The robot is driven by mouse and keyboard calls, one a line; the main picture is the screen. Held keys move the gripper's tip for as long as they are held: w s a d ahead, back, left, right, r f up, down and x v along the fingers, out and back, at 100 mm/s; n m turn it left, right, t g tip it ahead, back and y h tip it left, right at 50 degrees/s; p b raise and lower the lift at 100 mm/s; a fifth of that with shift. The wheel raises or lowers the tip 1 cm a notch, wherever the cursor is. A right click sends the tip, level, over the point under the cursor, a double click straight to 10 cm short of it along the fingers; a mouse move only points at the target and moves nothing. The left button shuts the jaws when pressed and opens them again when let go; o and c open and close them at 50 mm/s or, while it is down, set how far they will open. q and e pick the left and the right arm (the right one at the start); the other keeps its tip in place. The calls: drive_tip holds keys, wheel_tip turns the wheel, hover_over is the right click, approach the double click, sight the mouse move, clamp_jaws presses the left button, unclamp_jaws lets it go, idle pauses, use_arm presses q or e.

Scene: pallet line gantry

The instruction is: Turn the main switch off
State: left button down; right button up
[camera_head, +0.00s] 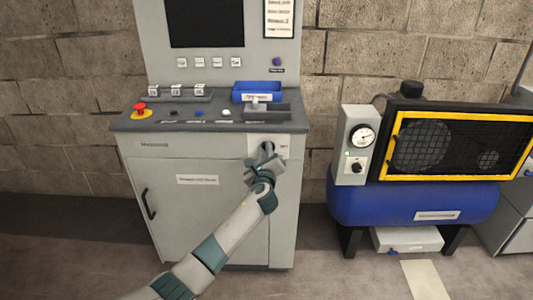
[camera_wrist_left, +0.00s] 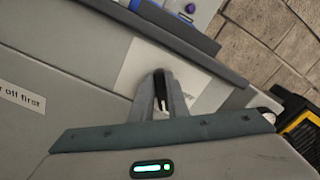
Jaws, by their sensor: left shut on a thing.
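The main switch sits on a pale plate (camera_head: 284,143) on the upper right front of the grey control cabinet (camera_head: 170,168). My left gripper (camera_head: 267,150) is at that plate, with its fingers shut on the switch. In the left wrist view the two fingers (camera_wrist_left: 162,97) close together in front of the pale plate (camera_wrist_left: 150,65). The switch knob is mostly hidden between the fingers, so its angle cannot be told. My right gripper is in neither view.
On the desk top are a red emergency button (camera_head: 140,107), a blue tray (camera_head: 257,90) and small buttons. A blue compressor (camera_head: 400,203) with a yellow-framed guard stands to the right. The cabinet door has a black handle (camera_head: 148,204). Floor in front is clear.

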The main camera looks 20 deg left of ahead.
use_arm(q)
drive_tip(key=shift+s+a+f+n+b, duration=0.1)
drive_tip(key=shift+f+n+b, duration=0.15)
drive_tip(key=shift+n+b, duration=1.1)
drive_tip(key=shift+w+a+f+n+b, duration=0.15)
drive_tip(key=shift+f+n+b, duration=0.15)
drive_tip(key=shift+n, duration=2)
drive_tip(key=shift+s+a+f+n+b, duration=0.2)
drive_tip(key=shift+n+b, duration=0.55)
drive_tip(key=shift+n, duration=1.1)
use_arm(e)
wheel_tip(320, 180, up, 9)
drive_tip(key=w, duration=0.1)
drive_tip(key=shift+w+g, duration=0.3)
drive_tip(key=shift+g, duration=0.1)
use_arm(q)
drive_tip(key=shift+d, duration=0.1)
drive_tip(key=c, duration=1.7)
unclamp_jaws()
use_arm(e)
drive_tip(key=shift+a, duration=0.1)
